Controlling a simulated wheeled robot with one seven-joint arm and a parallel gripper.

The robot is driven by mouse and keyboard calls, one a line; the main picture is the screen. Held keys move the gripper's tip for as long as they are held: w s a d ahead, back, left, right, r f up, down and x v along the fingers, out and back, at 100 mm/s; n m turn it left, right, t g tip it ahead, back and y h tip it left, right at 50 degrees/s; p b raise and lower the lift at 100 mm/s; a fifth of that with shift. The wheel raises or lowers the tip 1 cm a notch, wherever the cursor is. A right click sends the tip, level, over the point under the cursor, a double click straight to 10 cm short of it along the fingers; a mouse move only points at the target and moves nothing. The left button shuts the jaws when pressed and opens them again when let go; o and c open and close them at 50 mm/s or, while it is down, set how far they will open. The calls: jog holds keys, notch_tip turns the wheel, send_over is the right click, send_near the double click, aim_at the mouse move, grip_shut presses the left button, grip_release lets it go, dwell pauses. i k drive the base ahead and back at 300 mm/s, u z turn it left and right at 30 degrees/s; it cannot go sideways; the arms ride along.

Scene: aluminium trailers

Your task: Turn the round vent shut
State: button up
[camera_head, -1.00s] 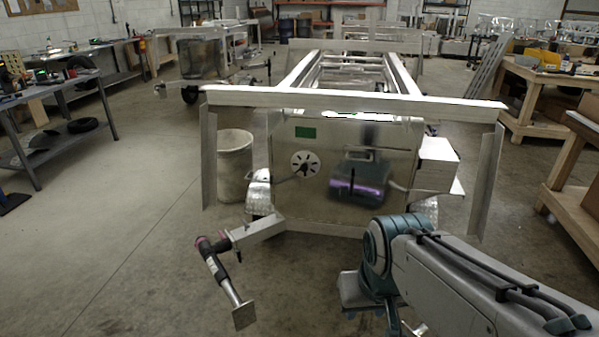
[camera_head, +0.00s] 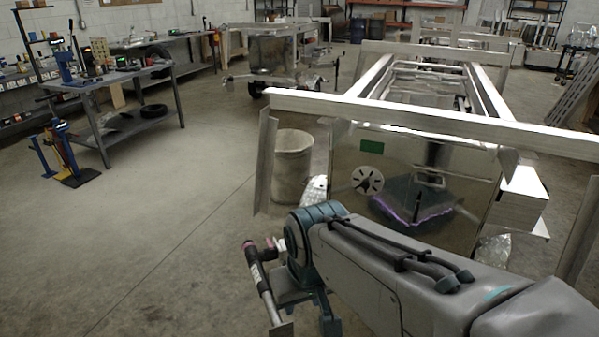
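The round vent (camera_head: 367,180) is a pale disc with dark slot-like marks around its middle. It sits on the upright metal front panel (camera_head: 403,211) of the nearest trailer, left of the panel's centre and below a green patch. The marks are too small to tell how far the slots are uncovered. My arm reaches in from the lower right, and its teal joint shows in front of and below the vent, apart from it.
The trailer's top beam (camera_head: 430,118) overhangs the panel. A grey bin (camera_head: 292,166) is left of the panel. A workbench (camera_head: 125,80) stands at the left.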

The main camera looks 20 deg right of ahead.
aim_at(366, 180)
jog(key=u, duration=0.05)
jog(key=i, duration=1.1)
jog(key=z, duration=0.45)
